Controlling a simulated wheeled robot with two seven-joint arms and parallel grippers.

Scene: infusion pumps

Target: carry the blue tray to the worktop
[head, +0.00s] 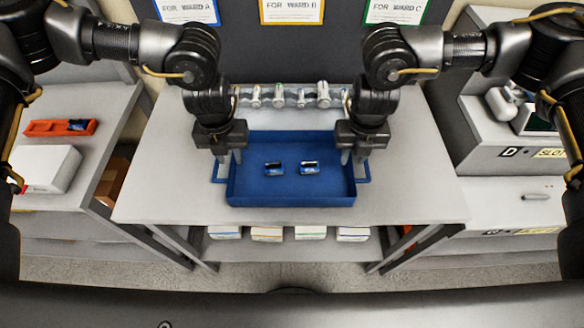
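The blue tray (290,200) is in the middle of the head view, level, over the grey table (175,190). I cannot tell whether its underside touches the table. Two small blue-and-black batteries lie in it, a left one (273,169) and a right one (308,168). A bar handle sticks out at each side. My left gripper (229,158) points down at the tray's left side, by the left handle (216,170). My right gripper (352,158) points down at the right side, by the right handle (364,172). The fingers partly overlap the tray's ends, so their grip is unclear.
A rack of grey-white cylindrical parts (290,95) stands behind the tray. Ward signs (291,10) hang on the dark panel. A left side table holds an orange tray (60,128) and a white box (48,170). Labelled grey steps (510,150) stand right. Boxes (267,233) sit below the table.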

